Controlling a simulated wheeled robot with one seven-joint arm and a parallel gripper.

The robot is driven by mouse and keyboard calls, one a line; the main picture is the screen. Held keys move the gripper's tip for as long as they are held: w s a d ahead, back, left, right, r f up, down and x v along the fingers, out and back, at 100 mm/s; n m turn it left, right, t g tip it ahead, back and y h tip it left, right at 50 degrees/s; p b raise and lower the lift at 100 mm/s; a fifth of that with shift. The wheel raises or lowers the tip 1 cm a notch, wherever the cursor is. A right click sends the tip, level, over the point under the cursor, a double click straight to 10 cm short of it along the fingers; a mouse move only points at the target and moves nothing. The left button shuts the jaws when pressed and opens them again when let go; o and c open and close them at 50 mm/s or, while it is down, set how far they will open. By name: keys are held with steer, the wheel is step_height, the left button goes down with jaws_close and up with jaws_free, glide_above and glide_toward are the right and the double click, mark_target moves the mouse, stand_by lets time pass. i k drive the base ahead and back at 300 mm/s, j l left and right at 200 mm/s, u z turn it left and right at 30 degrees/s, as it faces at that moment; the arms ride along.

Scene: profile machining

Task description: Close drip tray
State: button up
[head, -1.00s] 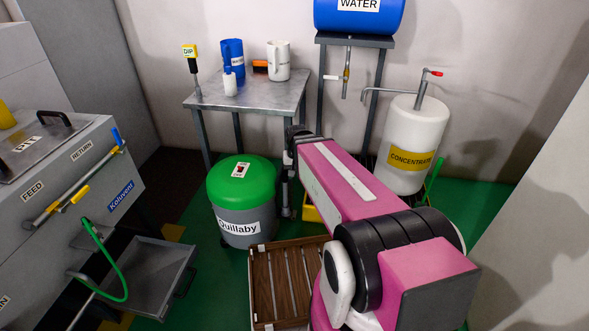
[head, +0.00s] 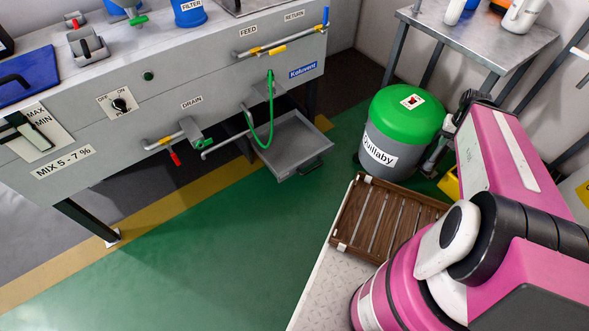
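The drip tray (head: 288,141) is a shallow grey metal tray under the long grey machine (head: 212,75). It sticks out from beneath the machine's front, with a dark handle (head: 312,167) on its outer edge. A green hose (head: 271,112) hangs from the machine's front down to the tray. My pink arm crosses the right of the head view. Its far end, with my gripper (head: 430,165), points down beside the green-lidded drum, well right of the tray and apart from it. The fingers are small and dark, so their opening is unclear.
The grey drum with a green lid (head: 407,108) stands right of the tray. A slatted wooden crate (head: 385,222) lies on a pale surface beside my arm. A metal table (head: 478,32) stands at the back right. Green floor (head: 215,240) in front of the machine is clear.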

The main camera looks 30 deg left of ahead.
mark_target(296, 144)
steer(key=u, duration=1.5)
steer(key=k+j, duration=0.1)
steer(key=j, duration=0.4)
steer(key=j+z, duration=0.1)
steer(key=j, duration=0.4)
steer(key=k+j, duration=0.15)
steer(key=j, duration=0.3)
